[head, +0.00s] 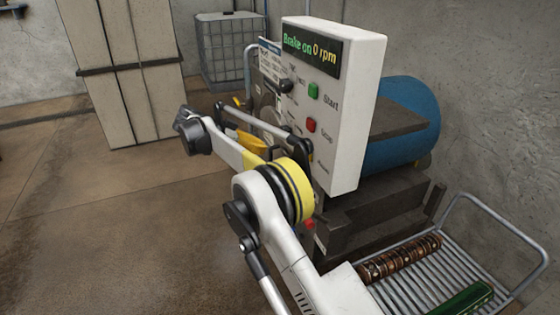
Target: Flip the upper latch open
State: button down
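The machine has a white control panel (345,110) with a display reading "Brake on 0 rpm", a green button marked Start and a red button below it. Behind the panel is a blue drum (412,110). I cannot make out the upper latch with certainty; the panel and my arm cover much of the machine's front. A small dark handle shows at the panel's left side (286,86). My white and yellow arm reaches up in front of the machine and folds back toward it. The fingers of my gripper do not show; its far end is lost among dark parts beside the panel.
A wire rack (400,296) at the lower right holds a patterned roll (400,259) and a green roll (463,299). Tall pale boards (125,70) and a caged white tank (228,50) stand at the back. The floor (90,230) at left is clear.

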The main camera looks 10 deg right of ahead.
jog(key=shift+a+f+b+x, duration=0.25)
jog(key=shift+f+b+x, duration=0.25)
jog(key=shift+x, duration=1.6)
jog(key=shift+a+f+b+x, duration=0.25)
jog(key=shift+b+x, duration=0.5)
jog(key=shift+x, duration=1.35)
jog(key=shift+a+f+b+x, duration=0.25)
jog(key=shift+f+b+x, duration=0.25)
jog(key=shift+x, duration=1.6)
jog(key=shift+s, duration=0.25)
jog(key=shift+f+t+b, duration=0.15)
jog(key=shift+t+b, duration=0.15)
